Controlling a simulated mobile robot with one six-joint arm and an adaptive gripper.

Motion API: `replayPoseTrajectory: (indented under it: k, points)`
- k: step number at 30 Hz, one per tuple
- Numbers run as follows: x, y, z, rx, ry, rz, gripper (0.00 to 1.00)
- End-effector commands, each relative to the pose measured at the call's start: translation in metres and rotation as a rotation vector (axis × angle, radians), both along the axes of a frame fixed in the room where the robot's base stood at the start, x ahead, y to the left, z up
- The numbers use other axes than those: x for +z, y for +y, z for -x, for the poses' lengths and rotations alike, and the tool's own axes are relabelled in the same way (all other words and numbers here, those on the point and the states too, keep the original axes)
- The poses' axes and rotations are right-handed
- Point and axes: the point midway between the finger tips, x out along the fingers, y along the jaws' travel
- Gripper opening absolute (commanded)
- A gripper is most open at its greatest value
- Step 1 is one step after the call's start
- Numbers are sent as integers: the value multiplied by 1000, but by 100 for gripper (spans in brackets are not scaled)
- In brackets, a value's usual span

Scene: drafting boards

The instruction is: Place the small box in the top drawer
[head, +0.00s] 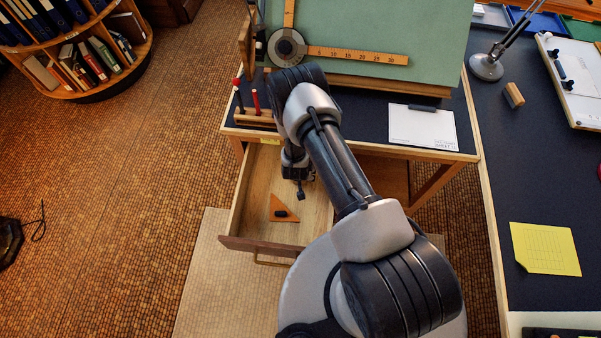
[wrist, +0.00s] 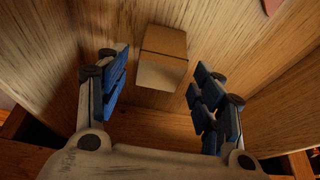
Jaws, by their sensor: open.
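The top drawer (head: 237,205) stands pulled out below the drafting desk, and its bare wooden floor shows in the head view. The small box (wrist: 163,58), brown with a paler side, is in the wrist view inside the wooden drawer. It sits between and just beyond the fingertips, with a gap on each side. My gripper (head: 300,190) reaches down into the drawer's far part in the head view. In the wrist view my gripper (wrist: 158,78) is open with blue-padded fingers and holds nothing. In the head view the box is hidden behind my arm.
An orange set square (head: 285,212) with a black knob lies on the drawer floor nearer the front. The desk edge (head: 390,147) overhangs the drawer's back. A wooden holder (head: 255,118) with red-topped tools stands above the drawer's left side.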

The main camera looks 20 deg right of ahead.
Motion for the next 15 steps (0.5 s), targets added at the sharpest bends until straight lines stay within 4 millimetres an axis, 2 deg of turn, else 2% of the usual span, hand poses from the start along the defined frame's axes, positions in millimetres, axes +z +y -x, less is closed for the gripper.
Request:
replayPoseTrajectory:
  k: [1,6,12,15]
  points:
    - [15,2,3,2,-1,0,61]
    - [51,7,17,0,-1,0,61]
    - [80,12,29,0,-1,0,61]
    - [87,13,32,0,-1,0,61]
